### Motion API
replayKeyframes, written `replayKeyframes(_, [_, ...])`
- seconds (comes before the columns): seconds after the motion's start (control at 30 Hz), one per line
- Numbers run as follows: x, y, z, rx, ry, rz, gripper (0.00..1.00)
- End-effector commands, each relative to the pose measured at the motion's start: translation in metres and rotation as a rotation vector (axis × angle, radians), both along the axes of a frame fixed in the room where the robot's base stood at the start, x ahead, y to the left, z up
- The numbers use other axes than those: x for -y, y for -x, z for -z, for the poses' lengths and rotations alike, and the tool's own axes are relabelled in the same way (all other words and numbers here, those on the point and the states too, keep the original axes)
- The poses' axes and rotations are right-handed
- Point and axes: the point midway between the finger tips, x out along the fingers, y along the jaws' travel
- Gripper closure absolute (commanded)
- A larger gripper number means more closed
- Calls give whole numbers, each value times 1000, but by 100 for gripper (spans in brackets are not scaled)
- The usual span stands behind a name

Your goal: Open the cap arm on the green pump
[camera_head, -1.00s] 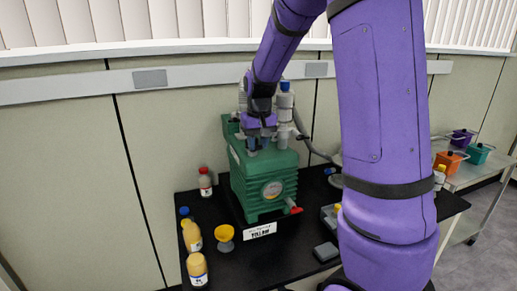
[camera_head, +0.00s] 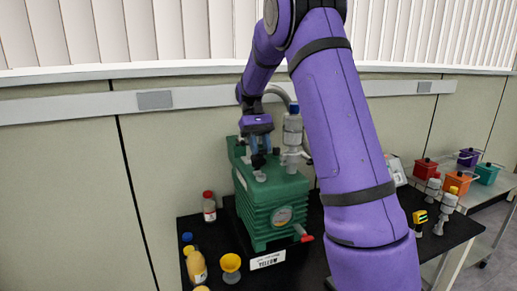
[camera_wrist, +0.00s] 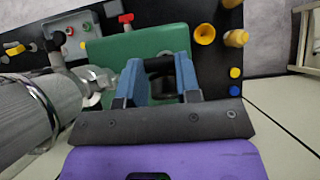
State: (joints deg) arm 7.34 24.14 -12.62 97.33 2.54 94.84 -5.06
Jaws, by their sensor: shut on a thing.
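The green pump (camera_head: 267,208) stands on the black table, with a round gauge and a red handle on its front. My gripper (camera_head: 261,150) is above the pump's top, with its blue fingers pointing down. In the wrist view my gripper (camera_wrist: 161,78) has its fingers on either side of a black cap arm (camera_wrist: 162,87) and is shut on it. The cap arm (camera_head: 258,160) also shows below the fingertips in the head view. A grey ring-like fitting (camera_head: 260,176) lies just under it on the pump top. The cap arm's exact angle is hard to tell.
A grey cylinder (camera_head: 292,135) with a blue top stands close to the right of my gripper. A yellow funnel (camera_head: 231,262), a yellow bottle (camera_head: 198,267) and a red-capped bottle (camera_head: 209,208) stand left of the pump. A side table at right holds several coloured boxes.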

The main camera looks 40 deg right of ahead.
Motion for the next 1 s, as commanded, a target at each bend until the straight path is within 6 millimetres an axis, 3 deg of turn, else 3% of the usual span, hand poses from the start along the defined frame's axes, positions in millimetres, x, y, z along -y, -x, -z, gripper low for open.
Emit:
replayKeyframes(0.57, [1,1,0,-36,-9,-1,100])
replayKeyframes(0.6, [1,1,0,-36,-9,-1,67])
replayKeyframes(0.7, [1,1,0,-36,-9,-1,44])
replayKeyframes(1.0, [1,1,-1,-35,-9,-1,43])
